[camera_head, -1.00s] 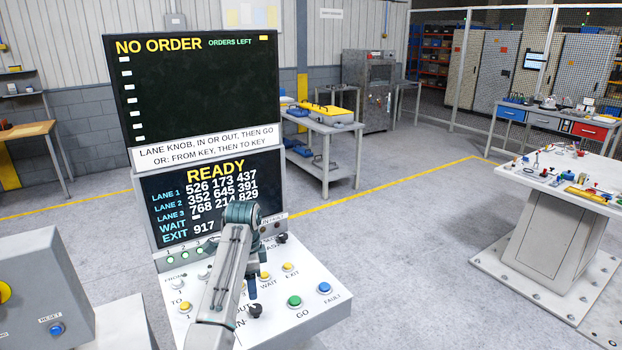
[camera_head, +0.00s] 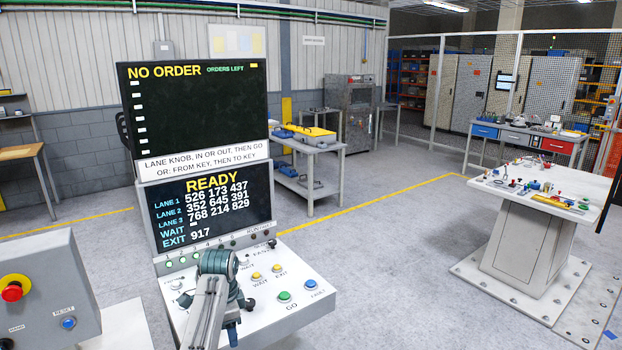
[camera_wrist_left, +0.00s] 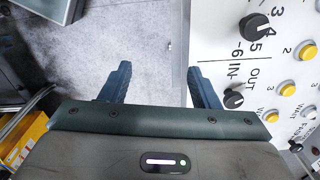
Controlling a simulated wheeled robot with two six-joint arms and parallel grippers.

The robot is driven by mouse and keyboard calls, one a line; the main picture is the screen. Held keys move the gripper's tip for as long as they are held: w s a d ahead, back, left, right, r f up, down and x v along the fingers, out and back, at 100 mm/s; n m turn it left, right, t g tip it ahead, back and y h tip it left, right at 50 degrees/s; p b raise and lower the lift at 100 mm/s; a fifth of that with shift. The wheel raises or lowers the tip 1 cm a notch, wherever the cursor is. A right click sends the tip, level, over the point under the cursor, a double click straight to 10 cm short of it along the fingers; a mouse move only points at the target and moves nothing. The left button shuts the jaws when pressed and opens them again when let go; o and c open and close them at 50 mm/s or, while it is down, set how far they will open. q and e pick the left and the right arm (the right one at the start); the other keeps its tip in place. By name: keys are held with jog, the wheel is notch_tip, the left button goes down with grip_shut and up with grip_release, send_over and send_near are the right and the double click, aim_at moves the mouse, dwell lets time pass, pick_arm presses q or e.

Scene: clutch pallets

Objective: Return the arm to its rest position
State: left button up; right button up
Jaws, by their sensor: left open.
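My left arm comes up from the bottom of the head view, in front of the white control panel (camera_head: 300,312). In the left wrist view my left gripper (camera_wrist_left: 158,82) is open, its two dark fingers apart with nothing between them. Grey floor and the panel's edge show beyond the fingers. A black lane knob (camera_wrist_left: 256,27) and a black in/out knob (camera_wrist_left: 233,99) lie to the right of the fingers. The fingertips are hidden or unclear in the head view. My right gripper is not in view.
The display (camera_head: 203,212) reads READY above the panel, and the upper screen (camera_head: 200,105) reads NO ORDER. A grey box with a red stop button (camera_head: 12,292) stands at the left. A white table (camera_head: 550,190) with small parts is at the right. Open floor lies between.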

pick_arm(q)
jog(key=s+a+f+n+t, duration=0.1)
jog(key=s+a+f+n, duration=0.2)
jog(key=s+f, duration=0.5)
jog(key=s+a+f+n+t, duration=0.1)
jog(key=s+a+f+n, duration=0.3)
jog(key=s, duration=0.7)
jog(key=s+r+n+t, duration=0.25)
jog(key=s+n, duration=0.25)
jog(key=s, duration=1.9)
notch_tip(320, 180, down, 35)
jog(key=a+g+y+b, duration=0.1)
jog(key=a+g+b, duration=0.15)
jog(key=b, duration=0.45)
jog(key=s+f+b, duration=0.2)
jog(key=s+f, duration=0.4)
jog(key=f, duration=0.3)
jog(key=s+a+f+b, duration=0.1)
jog(key=s+f+b, duration=0.2)
jog(key=s+f, duration=0.3)
jog(key=s+f+g+b, duration=0.1)
jog(key=s+f+b, duration=0.1)
jog(key=s+f, duration=0.5)
notch_tip(320, 180, down, 6)
jog(key=shift+a+f, duration=0.1)
jog(key=shift+a, duration=0.15)
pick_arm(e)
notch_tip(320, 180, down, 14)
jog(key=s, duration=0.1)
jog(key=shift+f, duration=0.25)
